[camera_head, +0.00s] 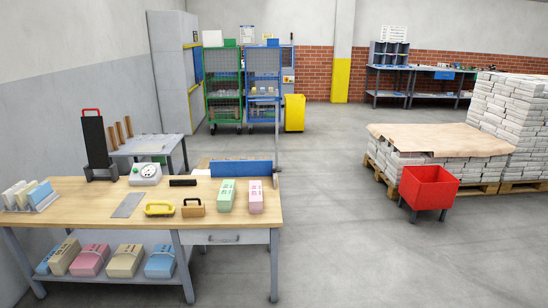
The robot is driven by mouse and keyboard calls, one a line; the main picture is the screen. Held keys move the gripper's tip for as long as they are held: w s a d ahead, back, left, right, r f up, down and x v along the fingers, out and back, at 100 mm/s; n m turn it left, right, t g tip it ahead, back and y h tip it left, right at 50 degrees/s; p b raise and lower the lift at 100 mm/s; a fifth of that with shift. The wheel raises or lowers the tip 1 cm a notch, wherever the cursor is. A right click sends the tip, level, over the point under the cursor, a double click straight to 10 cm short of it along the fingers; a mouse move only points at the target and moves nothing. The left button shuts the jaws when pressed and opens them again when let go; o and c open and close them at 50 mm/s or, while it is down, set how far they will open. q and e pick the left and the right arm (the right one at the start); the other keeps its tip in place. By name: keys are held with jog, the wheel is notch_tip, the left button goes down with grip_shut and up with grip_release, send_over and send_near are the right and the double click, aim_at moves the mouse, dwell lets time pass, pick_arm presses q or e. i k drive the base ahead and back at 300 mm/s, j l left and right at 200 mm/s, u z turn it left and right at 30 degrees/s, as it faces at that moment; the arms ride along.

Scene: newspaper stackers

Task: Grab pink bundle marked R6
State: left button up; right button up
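A pink bundle (256,198) stands upright on the wooden workbench (100,203), near its right end. A green bundle (227,196) stands just left of it. Another pink bundle (90,261) lies on the bench's lower shelf, between beige bundles (64,258) (125,262). Dark marks show on the bundles, but they are too small to read, so I cannot tell which is R6. Neither of my grippers is in view.
A blue bundle (160,262) is also on the shelf. A yellow-handled tool (159,209) and a brown one (193,208) lie left of the green bundle. A blue panel (240,168) stands behind. A red cart (428,188) is at right; the floor between is clear.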

aim_at(255, 187)
jog(key=i+z, duration=0.3)
jog(key=i, duration=0.45)
jog(key=i+z, duration=0.35)
jog(key=i, duration=0.35)
jog(key=i+u, duration=0.3)
jog(key=i, duration=0.15)
jog(key=i+l+u, duration=0.3)
jog(key=i, duration=0.15)
jog(key=i+j, duration=0.05)
jog(key=j, duration=0.05)
